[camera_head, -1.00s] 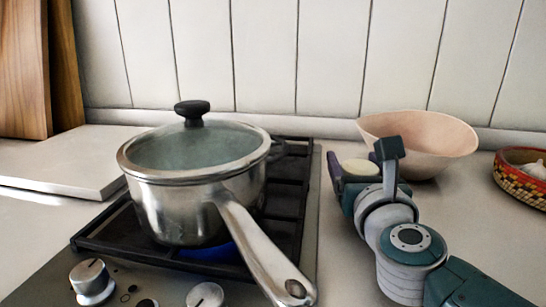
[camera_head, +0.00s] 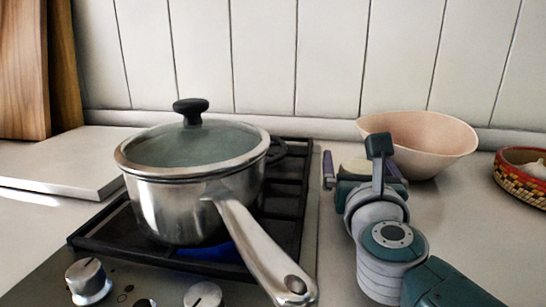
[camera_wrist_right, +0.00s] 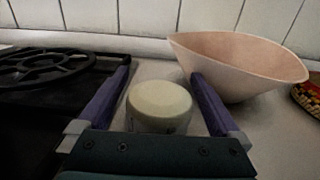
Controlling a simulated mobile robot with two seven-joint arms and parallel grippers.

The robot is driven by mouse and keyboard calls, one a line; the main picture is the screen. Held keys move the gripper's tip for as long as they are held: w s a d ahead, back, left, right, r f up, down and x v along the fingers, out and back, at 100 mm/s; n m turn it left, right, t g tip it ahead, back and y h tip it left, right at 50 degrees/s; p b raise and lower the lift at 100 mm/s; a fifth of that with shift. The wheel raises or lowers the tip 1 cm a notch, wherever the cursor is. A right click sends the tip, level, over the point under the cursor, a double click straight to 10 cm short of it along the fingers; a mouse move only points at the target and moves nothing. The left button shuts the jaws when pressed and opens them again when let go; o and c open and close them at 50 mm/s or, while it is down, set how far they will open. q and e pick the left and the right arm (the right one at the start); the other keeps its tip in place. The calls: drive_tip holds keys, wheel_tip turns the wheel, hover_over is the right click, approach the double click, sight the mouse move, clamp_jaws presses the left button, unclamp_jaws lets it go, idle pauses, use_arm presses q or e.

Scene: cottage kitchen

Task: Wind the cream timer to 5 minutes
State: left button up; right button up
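The cream timer (camera_wrist_right: 160,104) is a short round thing with a pale top, standing on the counter. In the head view only its top (camera_head: 355,166) shows behind my right gripper. My right gripper (camera_wrist_right: 165,80) is open, with one purple finger on each side of the timer. Gaps show between the fingers and the timer in the wrist view, so it is not gripped. In the head view my right gripper (camera_head: 358,162) points away toward the wall. My left gripper is not in view.
A steel saucepan (camera_head: 180,205) with a glass lid stands on the black hob grate (camera_head: 290,200) at left, its handle toward the front. A pink bowl (camera_head: 425,145) stands close behind the timer at right. A patterned basket (camera_head: 520,180) is farther right. Bare counter (camera_head: 470,225) lies between.

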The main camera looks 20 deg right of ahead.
drive_tip(key=v, duration=1)
idle(0.3)
